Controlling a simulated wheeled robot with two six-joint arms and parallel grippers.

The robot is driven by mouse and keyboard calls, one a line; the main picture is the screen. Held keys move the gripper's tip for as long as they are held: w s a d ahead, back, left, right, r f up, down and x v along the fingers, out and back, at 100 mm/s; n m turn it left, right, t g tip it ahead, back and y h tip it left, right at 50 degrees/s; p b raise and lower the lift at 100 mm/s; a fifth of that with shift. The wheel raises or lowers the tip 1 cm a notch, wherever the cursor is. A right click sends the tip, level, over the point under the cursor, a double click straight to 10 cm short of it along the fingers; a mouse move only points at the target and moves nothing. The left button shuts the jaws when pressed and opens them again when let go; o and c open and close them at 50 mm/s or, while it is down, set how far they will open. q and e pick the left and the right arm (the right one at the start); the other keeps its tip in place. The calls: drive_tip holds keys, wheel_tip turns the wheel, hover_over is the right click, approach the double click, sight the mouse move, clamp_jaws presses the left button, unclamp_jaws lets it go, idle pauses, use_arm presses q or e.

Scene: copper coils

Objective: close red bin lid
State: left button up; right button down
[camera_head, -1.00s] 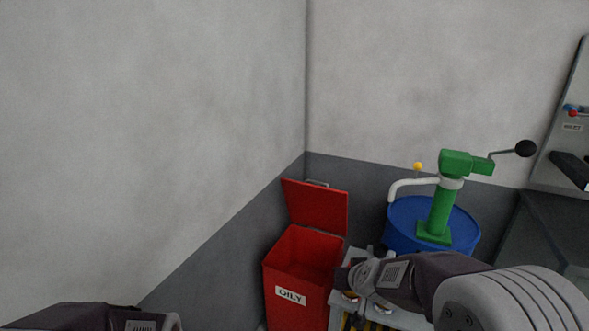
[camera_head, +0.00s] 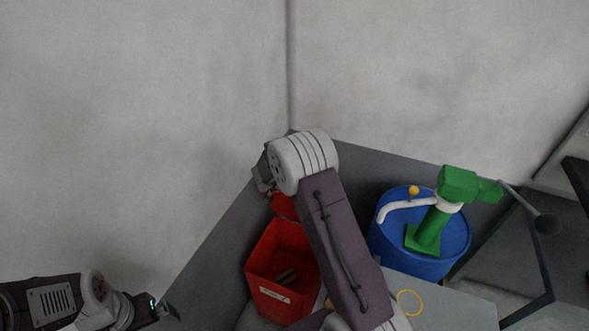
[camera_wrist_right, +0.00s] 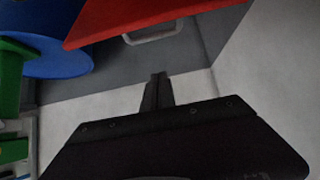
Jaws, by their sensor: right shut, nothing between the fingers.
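The red bin (camera_head: 262,265) stands open in the corner, with a white label on its front and some contents inside. Its red lid (camera_head: 283,206) is raised at the back and mostly hidden by my right arm. In the right wrist view the lid (camera_wrist_right: 145,15) fills the top, with a grey handle (camera_wrist_right: 152,36) on its edge. My right gripper (camera_wrist_right: 157,84) is shut and empty; a gap shows between it and the lid. In the head view it (camera_head: 263,183) is up beside the lid's far side. My left gripper (camera_head: 170,311) is low at left, its opening unclear.
A blue drum (camera_head: 390,240) with a green hand pump (camera_head: 432,228) stands right of the bin. A grey surface (camera_head: 450,305) lies in front of the drum. Walls close in behind and left of the bin.

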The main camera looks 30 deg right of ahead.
drive_tip(key=d+f, duration=0.1)
drive_tip(key=f, duration=0.1)
drive_tip(key=w+d+f+b, duration=0.1)
drive_tip(key=f, duration=0.2)
drive_tip(key=w+d+f, duration=0.1)
drive_tip(key=f, duration=0.2)
drive_tip(key=shift+w+b, duration=0.25)
drive_tip(key=shift+b, duration=0.1)
use_arm(q)
drive_tip(key=shift+s+f, duration=0.1)
drive_tip(key=shift+f, duration=0.45)
use_arm(e)
drive_tip(key=shift+d+f, duration=0.1)
